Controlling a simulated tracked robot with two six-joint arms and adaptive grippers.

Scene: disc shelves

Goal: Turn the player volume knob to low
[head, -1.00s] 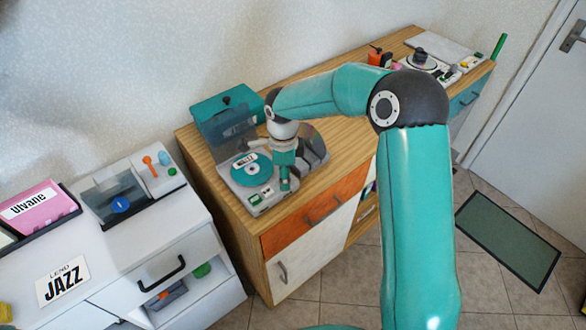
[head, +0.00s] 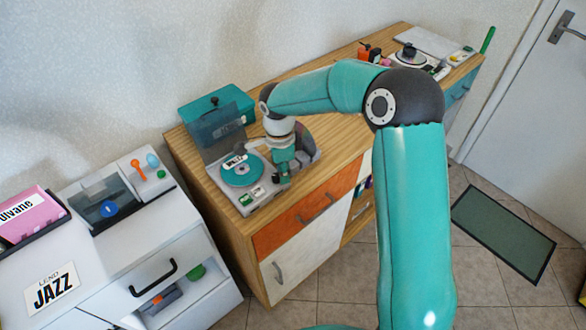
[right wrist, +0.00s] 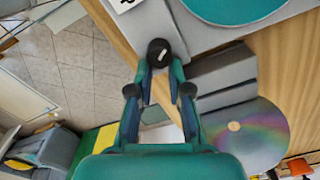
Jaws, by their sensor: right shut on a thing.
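The player (head: 268,203) stands on the wooden cabinet with its dark lid raised and a teal disc (head: 241,172) on it. It also shows at the top of the right wrist view (right wrist: 212,28). The volume knob (right wrist: 159,50) is a round black knob with a white mark, at the player's corner. My right gripper (head: 283,176) is over the right front part of the player. In the right wrist view its fingertips (right wrist: 160,68) are closed on the knob from both sides. The knob is mostly hidden in the head view. My left gripper is not in view.
A teal box (head: 213,103) stands behind the player. An iridescent disc (right wrist: 240,128) and grey blocks (right wrist: 224,72) lie right beside the gripper. A white cabinet (head: 120,255) with a dark-lidded device (head: 106,205) stands to the left.

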